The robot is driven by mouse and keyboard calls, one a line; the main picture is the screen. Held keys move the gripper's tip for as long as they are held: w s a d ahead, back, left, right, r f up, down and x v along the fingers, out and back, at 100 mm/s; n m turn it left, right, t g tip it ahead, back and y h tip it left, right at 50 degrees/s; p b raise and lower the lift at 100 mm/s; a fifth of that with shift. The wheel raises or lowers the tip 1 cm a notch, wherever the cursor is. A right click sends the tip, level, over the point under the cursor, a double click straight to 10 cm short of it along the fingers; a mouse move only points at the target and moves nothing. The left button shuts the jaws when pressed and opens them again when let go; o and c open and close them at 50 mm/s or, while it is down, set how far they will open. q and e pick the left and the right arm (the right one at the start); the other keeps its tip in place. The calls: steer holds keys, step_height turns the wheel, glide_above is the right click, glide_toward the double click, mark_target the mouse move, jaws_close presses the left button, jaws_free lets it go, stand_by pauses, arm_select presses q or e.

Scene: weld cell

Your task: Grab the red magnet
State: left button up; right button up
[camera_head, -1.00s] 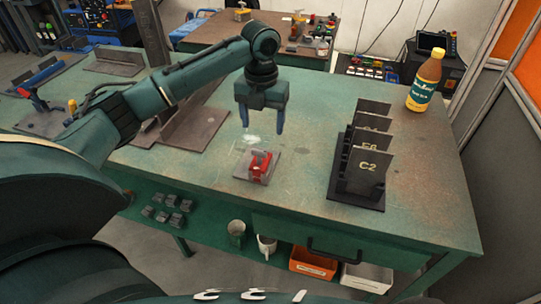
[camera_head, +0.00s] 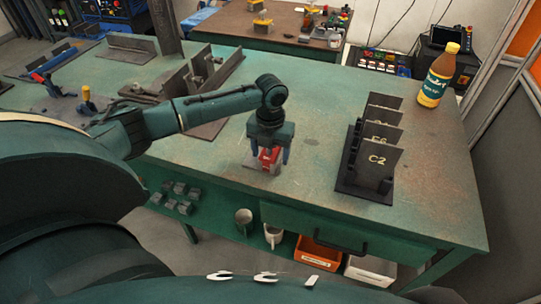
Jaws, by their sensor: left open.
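The red magnet (camera_head: 267,160) sits on a small grey plate (camera_head: 264,169) near the front of the green table. My left gripper (camera_head: 269,160) is open and pointing down right at the magnet. One blue finger shows on each side of it, and the gripper body hides the magnet's upper part. I cannot tell whether the fingers touch the magnet. My right gripper is not in view.
A black rack (camera_head: 364,188) with several dark labelled plates stands to the right on the green table (camera_head: 430,200). A bottle (camera_head: 437,78) stands at the back right. Steel angle pieces (camera_head: 205,85) lie at the back left. The tabletop between magnet and rack is clear.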

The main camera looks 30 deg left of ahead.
arm_select(q)
steer(key=shift+c, duration=0.2)
jaws_close()
stand_by(0.6)
steer(key=shift+w+r, duration=0.15)
